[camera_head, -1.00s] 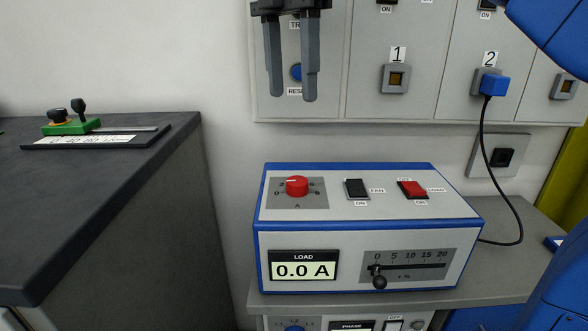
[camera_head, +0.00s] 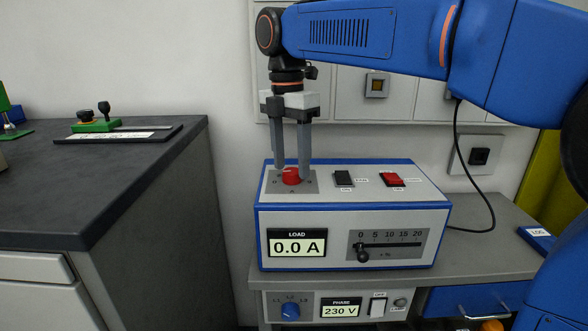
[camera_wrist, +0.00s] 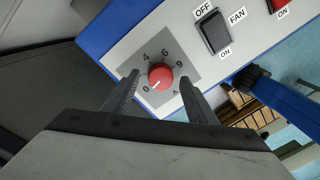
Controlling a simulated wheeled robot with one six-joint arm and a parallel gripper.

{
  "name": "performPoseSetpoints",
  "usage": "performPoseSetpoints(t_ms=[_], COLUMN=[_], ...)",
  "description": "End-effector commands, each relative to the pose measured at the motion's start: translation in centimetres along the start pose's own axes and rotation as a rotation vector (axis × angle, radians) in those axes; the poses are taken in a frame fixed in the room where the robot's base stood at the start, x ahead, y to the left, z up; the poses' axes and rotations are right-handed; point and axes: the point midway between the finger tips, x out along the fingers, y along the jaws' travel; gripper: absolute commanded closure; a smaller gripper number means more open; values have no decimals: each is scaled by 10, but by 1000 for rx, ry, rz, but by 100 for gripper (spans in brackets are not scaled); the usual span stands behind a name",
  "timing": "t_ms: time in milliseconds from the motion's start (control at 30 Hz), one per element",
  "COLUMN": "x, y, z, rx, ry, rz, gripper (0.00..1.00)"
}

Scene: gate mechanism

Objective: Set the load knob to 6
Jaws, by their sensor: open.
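The red load knob (camera_head: 291,176) is on the top face of the load box (camera_head: 330,226), at its left. In the wrist view the knob (camera_wrist: 160,76) sits on a grey plate marked 0, 4, 6 and 9, and its white pointer line aims toward the 0. My gripper (camera_head: 292,170) points down over the knob with its fingers apart. In the wrist view one finger (camera_wrist: 128,90) is left of the knob and the other (camera_wrist: 190,95) right of it, with gaps visible. The box's display (camera_head: 297,247) reads 0.0 A.
A black FAN switch (camera_head: 344,178) and a red switch (camera_head: 393,180) are right of the knob. A slider (camera_head: 362,254) stands near 0 on the front. A cable (camera_head: 462,160) hangs behind the box. A dark counter (camera_head: 100,185) stands at left.

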Motion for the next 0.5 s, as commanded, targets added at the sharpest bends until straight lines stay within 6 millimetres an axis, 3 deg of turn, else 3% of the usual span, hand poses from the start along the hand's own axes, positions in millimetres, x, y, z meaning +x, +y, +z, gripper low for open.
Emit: performPoseSetpoints(t_ms=[133, 467, 500], x=[10, 12, 12], y=[4, 5, 5], z=[3, 4, 3], rx=[-2, -3, -3], ry=[0, 0, 0], rz=[-2, 0, 0], gripper=[48, 48, 58])
